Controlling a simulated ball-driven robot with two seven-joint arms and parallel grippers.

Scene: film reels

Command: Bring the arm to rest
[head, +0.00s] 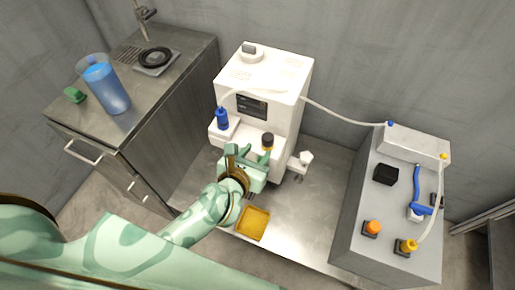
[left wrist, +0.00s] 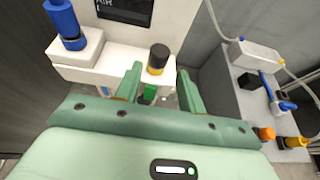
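My left gripper (head: 250,156) is in front of the white machine (head: 265,75), at the height of its front ledge. In the left wrist view the two green fingers of this gripper (left wrist: 160,72) stand apart. Nothing is held between them. Beyond the fingertips is a black-capped knob with a yellow base (left wrist: 158,58) on the ledge; I cannot tell whether a finger touches it. A small green part (left wrist: 150,94) shows lower down between the fingers. My left arm reaches in from the lower left. My right gripper is not in view.
A blue bottle (head: 222,118) stands on the machine's left ledge. A yellow tray (head: 253,223) lies below. The grey cabinet (head: 350,225) at right carries blue, orange and yellow fittings. The steel counter (head: 135,75) at left holds a blue pitcher (head: 107,88). Hoses (head: 345,117) cross behind.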

